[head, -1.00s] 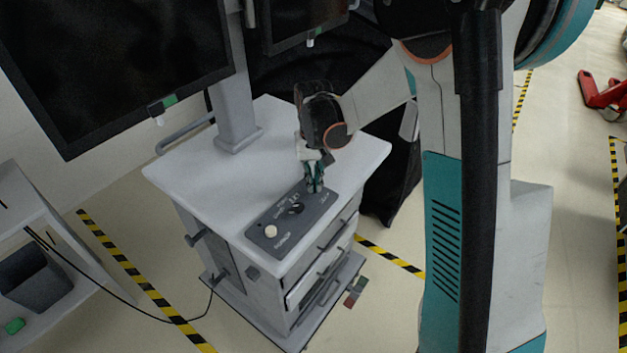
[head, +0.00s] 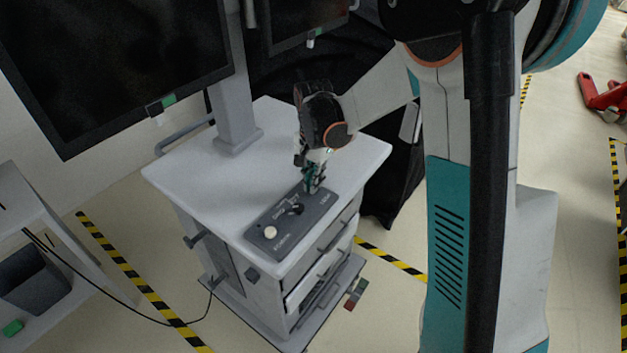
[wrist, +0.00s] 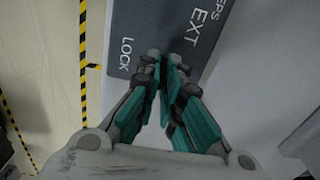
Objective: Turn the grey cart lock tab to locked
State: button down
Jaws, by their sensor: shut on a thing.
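The dark grey control panel (head: 281,239) lies on the near right part of the cart's white top (head: 190,172). It also shows in the wrist view (wrist: 128,22), with the words LOCK and EXT. My gripper (head: 312,189) points down at the panel's far end, beside the LOCK label. In the wrist view its teal fingers (wrist: 167,62) are close together, with their tips over the panel between LOCK and EXT. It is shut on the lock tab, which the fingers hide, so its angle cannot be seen.
A black knob (head: 296,209) and a white round button (head: 271,231) are on the same panel, nearer the front. A monitor post (head: 236,110) rises from the cart's back. The left part of the top is clear.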

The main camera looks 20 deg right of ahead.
jog(key=shift+m, duration=0.3)
jog(key=c, duration=1.8)
grip_release()
jog(key=shift+o, duration=0.2)
notch_tip(320, 180, up, 12)
